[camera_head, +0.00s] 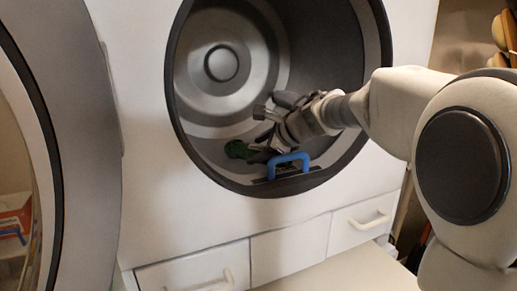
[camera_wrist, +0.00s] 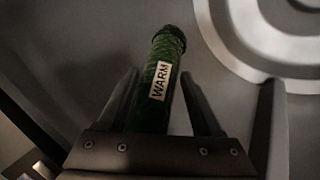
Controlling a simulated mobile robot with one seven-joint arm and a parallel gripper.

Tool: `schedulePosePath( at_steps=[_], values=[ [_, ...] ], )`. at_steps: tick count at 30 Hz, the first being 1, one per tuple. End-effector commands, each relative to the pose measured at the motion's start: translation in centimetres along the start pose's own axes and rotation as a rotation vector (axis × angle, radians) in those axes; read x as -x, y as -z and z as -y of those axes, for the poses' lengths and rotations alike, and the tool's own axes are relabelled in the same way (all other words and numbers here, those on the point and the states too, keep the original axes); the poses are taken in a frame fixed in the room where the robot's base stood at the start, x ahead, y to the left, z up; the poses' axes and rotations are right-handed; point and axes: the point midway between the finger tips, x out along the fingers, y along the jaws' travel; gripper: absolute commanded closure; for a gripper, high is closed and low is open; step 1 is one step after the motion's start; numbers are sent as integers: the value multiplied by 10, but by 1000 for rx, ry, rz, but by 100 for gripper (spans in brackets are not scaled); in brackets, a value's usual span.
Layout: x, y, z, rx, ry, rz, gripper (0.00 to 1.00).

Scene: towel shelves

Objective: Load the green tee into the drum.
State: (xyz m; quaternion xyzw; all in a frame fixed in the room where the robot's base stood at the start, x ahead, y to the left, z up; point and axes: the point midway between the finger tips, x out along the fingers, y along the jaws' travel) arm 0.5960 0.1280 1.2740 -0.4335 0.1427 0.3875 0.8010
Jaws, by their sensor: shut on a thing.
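The green tee (camera_head: 237,149) is a dark green roll, partly hidden by my gripper in the head view. Whether the tee touches the drum wall, I cannot tell.
The round door (camera_head: 85,120) is swung open at the left. A blue handle-shaped piece (camera_head: 288,158) sits at the lower rim of the opening, close under my gripper. Drawers with pale handles (camera_head: 370,222) are below. The upper left of the drum is clear.

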Motion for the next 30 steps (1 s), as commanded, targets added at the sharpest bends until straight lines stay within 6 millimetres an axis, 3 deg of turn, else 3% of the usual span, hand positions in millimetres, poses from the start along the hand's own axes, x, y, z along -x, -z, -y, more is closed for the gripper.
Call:
schedulePosePath(
  at_steps=[9, 10, 15, 23, 30],
  values=[
    [0, 0, 1, 0, 1, 1, 100],
    [0, 0, 1, 0, 1, 1, 32],
    [0, 0, 0, 0, 1, 0, 1],
    [0, 0, 0, 0, -1, 0, 0],
    [18, -19, 20, 3, 3, 1, 0]
  ],
)
